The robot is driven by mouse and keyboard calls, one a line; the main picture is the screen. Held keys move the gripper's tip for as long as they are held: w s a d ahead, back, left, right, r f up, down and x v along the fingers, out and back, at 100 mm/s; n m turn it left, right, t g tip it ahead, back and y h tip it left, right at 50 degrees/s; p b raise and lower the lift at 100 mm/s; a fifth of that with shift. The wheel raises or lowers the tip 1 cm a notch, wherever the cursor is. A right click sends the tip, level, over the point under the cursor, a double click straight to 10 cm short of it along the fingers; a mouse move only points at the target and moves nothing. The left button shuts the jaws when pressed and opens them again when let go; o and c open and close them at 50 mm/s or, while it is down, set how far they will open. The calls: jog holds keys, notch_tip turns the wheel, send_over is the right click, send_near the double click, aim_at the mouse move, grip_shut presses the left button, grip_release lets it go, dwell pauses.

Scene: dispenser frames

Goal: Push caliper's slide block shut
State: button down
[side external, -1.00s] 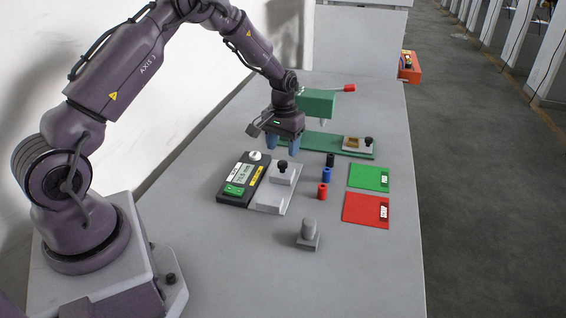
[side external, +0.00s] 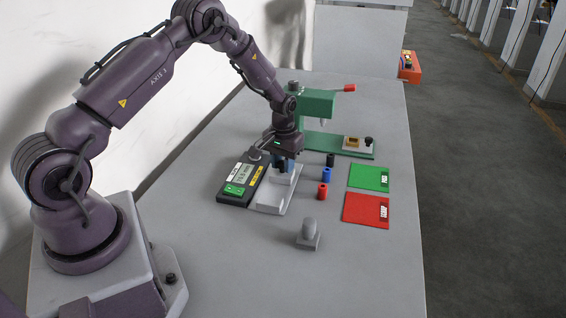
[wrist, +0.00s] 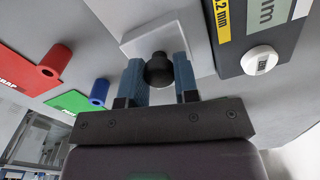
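The caliper has a dark body (side external: 232,196) with a display, and a light grey bed (side external: 270,204) beside it. Its grey slide block (side external: 284,177) sits at the far end of the bed and carries a black knob (side external: 282,166). In the wrist view the slide block (wrist: 196,45) lies beyond the knob (wrist: 158,72). My gripper (side external: 281,160) is down at the block, fingers pointing down. In the wrist view its two blue fingers (wrist: 159,78) stand apart, one on each side of the knob. Whether they touch it is not clear.
Black, blue and red (side external: 322,191) cylinders stand right of the caliper, before green (side external: 369,178) and red (side external: 367,209) mats. A green press (side external: 318,105) stands behind. A grey post on a base (side external: 309,235) is in front.

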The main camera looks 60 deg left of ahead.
aim_at(275, 179)
jog(key=shift+s+d, duration=2.7)
jog(key=shift+d, duration=0.05)
jog(key=c, duration=0.9)
grip_release()
jog(key=shift+o, duration=0.2)
jog(key=shift+a, duration=0.1)
jog(key=shift+r, duration=0.15)
notch_tip(275, 179, up, 13)
jog(key=shift+f, duration=0.2)
